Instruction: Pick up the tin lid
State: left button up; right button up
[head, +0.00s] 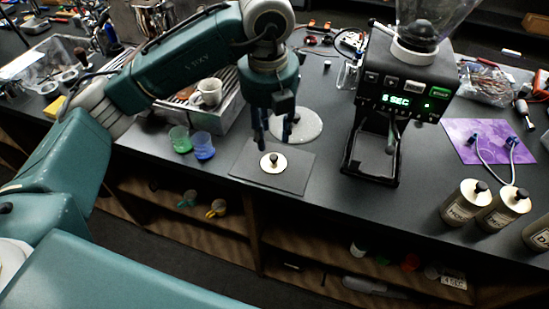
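The tin lid (273,162) is a small round cream disc with a black knob. It lies flat on a dark grey mat (292,181) at the front of the counter. My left gripper (274,140) points down just behind and above the lid, with its dark fingers apart and nothing seen between them. A white round plate (308,126) lies behind the gripper, partly hidden by it. My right gripper is not in the picture.
A black coffee grinder (400,95) stands right of the mat. Lidded tins (464,203) stand at the right front. A purple mat (487,141) lies behind them.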

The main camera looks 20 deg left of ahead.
aim_at(273, 156)
pick_arm(q)
jog(key=f, duration=0.3)
jog(key=shift+w, duration=0.2)
notch_tip(273, 156, down, 4)
jog(key=p, duration=0.2)
jog(key=shift+w+d+f+p, duration=0.1)
jog(key=shift+d+p, duration=0.05)
jog(key=shift+p, duration=0.2)
jog(key=shift+w+f, duration=0.1)
jog(key=shift+f, duration=0.4)
jog(key=c, duration=1)
